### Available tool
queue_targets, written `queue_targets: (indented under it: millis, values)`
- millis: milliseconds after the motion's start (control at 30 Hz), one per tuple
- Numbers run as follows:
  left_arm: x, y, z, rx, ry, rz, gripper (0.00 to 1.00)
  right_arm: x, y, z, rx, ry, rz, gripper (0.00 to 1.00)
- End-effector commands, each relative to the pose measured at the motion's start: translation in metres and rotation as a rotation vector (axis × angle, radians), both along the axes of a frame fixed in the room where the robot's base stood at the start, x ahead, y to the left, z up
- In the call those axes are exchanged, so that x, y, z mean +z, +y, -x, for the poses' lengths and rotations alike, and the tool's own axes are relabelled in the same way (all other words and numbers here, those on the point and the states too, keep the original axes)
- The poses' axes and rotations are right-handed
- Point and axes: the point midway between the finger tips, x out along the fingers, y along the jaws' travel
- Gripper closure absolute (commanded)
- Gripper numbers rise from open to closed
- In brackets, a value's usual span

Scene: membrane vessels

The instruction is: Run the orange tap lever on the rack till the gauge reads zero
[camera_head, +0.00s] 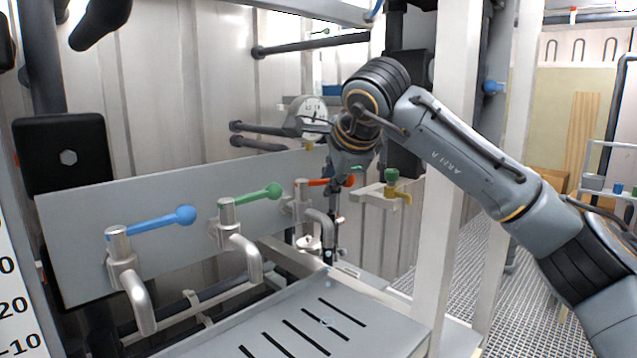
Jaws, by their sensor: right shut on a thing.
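The orange tap lever (317,182) is the rightmost of three taps on the grey panel. It looks red-orange and points right from its metal tap body. My right arm comes in from the right, and its gripper (341,187) is at the lever's outer end, shut on it. The wrist and fingers partly hide that end. A round white-faced gauge (314,112) stands behind, above the orange tap. My wrist covers part of it, and its reading is too small to tell. My left gripper is not in view.
A tap with a blue lever (160,221) and one with a green lever (252,195) stand to the left. A slotted grey tray (380,312) lies below the spouts. A green-handled valve (391,177) and a white upright post (447,170) stand close to my right arm.

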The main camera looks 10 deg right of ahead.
Motion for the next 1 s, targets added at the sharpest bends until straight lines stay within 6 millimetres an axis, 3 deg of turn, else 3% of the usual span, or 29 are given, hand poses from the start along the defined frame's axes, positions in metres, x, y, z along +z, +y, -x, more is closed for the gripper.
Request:
queue_targets:
  millis: [200, 433, 633, 933, 967, 1000]
  values:
    - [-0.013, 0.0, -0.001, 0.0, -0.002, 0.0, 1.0, -0.001, 0.002, 0.015, -0.271, -0.002, 0.005, 1.0]
    - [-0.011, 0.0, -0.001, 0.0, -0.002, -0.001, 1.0, 0.0, 0.005, 0.023, -0.426, 0.0, 0.006, 1.0]
    - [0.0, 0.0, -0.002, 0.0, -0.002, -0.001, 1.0, 0.004, 0.011, 0.035, -0.703, -0.001, 0.006, 1.0]
    - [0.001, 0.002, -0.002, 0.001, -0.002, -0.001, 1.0, 0.0, 0.011, 0.039, -0.772, 0.0, 0.002, 1.0]
    - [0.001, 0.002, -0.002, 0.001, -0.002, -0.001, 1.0, 0.0, 0.011, 0.039, -0.772, 0.0, 0.002, 0.83]
    - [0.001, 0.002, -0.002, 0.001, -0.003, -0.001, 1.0, 0.0, 0.011, 0.038, -0.772, 0.0, 0.002, 0.75]
